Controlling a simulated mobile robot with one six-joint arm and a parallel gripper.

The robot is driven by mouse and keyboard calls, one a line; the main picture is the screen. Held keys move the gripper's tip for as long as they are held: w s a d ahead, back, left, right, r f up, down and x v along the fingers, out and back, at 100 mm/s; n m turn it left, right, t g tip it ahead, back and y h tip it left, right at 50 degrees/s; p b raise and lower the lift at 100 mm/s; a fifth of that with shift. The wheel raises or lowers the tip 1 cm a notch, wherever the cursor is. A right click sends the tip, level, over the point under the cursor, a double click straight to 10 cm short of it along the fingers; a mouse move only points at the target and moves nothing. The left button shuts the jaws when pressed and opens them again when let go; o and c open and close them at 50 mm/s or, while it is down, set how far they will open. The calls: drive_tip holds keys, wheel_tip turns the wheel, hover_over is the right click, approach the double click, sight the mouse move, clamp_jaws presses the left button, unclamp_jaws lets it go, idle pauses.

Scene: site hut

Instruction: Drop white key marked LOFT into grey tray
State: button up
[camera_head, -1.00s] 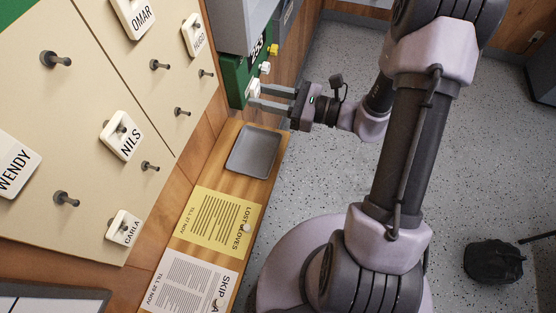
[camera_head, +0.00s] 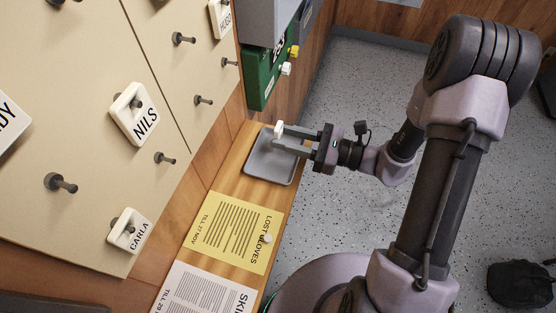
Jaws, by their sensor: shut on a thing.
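My gripper (camera_head: 287,138) is shut on a small white key (camera_head: 279,130). The key shows at the fingertips, over the far part of the grey tray (camera_head: 262,172). It appears to be held above the tray; the exact height is hard to tell. No lettering on the key is readable. The grey tray is shallow and lies on the wooden shelf below the green board; I see nothing in it.
The green key board (camera_head: 266,80) holds a yellow key (camera_head: 294,51) and a white key (camera_head: 286,69). A yellow notice (camera_head: 232,232) and a white notice lie on the shelf (camera_head: 225,180). The cream pegboard (camera_head: 75,120) with name tags stands left.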

drive_tip(key=o, duration=1.2)
drive_tip(key=shift+r, duration=0.1)
drive_tip(key=p+v, duration=0.4)
drive_tip(key=v, duration=1.3)
drive_tip(key=shift+d, duration=0.2)
drive_tip(key=shift+s, duration=0.1)
drive_tip(key=s+a+r+n+h, duration=0.4)
drive_tip(key=s+r+n+h, duration=0.1)
drive_tip(key=r+n+h, duration=0.2)
drive_tip(key=s+a+r+n+h, duration=0.5)
drive_tip(key=r+n+h, duration=0.3)
drive_tip(key=r+n, duration=0.2)
drive_tip(key=shift+s+a+r+n, duration=0.3)
drive_tip(key=shift+s+a, duration=0.05)
